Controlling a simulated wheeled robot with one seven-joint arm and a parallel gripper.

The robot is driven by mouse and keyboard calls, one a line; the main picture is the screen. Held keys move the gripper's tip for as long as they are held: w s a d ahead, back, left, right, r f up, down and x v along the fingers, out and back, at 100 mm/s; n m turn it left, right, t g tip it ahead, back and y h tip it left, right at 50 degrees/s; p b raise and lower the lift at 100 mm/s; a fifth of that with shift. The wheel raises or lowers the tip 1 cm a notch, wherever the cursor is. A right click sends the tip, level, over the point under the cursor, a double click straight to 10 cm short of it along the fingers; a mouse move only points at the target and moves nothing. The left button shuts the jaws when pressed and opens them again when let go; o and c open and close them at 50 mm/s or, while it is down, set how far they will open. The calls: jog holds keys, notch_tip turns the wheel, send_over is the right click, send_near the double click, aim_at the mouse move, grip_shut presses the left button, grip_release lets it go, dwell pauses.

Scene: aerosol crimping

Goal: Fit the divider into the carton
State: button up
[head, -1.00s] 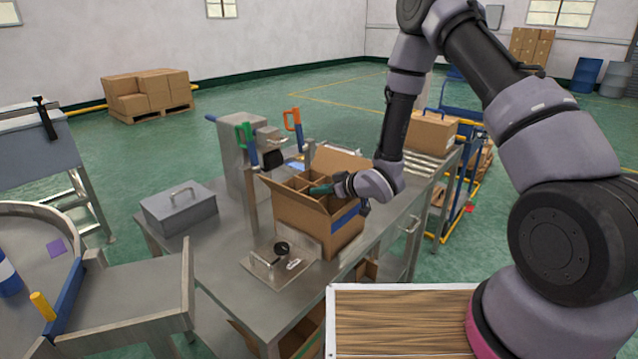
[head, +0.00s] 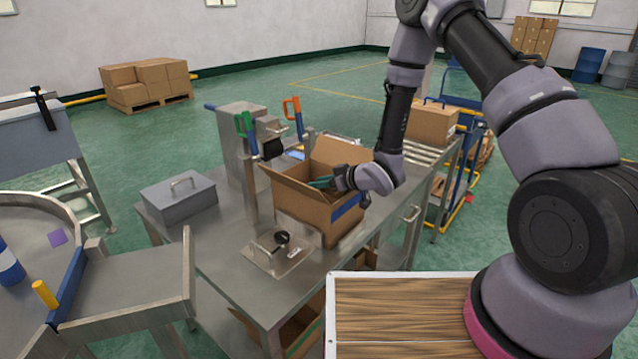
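The carton (head: 303,213) stands open on the steel table, its flaps spread and a blue stripe on its right side. My gripper (head: 322,183) is at the carton's opening, reaching in from the right with its teal fingertips pointing left and slightly down. The divider is not clearly distinguishable; the carton's inside is shadowed and partly covered by the gripper and flaps. Whether the fingers are open or hold the divider is too small to tell.
A steel plate with a handle (head: 279,252) lies in front of the carton. A grey lidded box (head: 180,202) stands left. A steel machine (head: 238,150) with green and orange handles stands behind. A closed carton (head: 432,124) sits on rollers behind right.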

jog(key=v, duration=1)
jog(key=shift+s+d, duration=0.2)
jog(key=shift+r, duration=0.1)
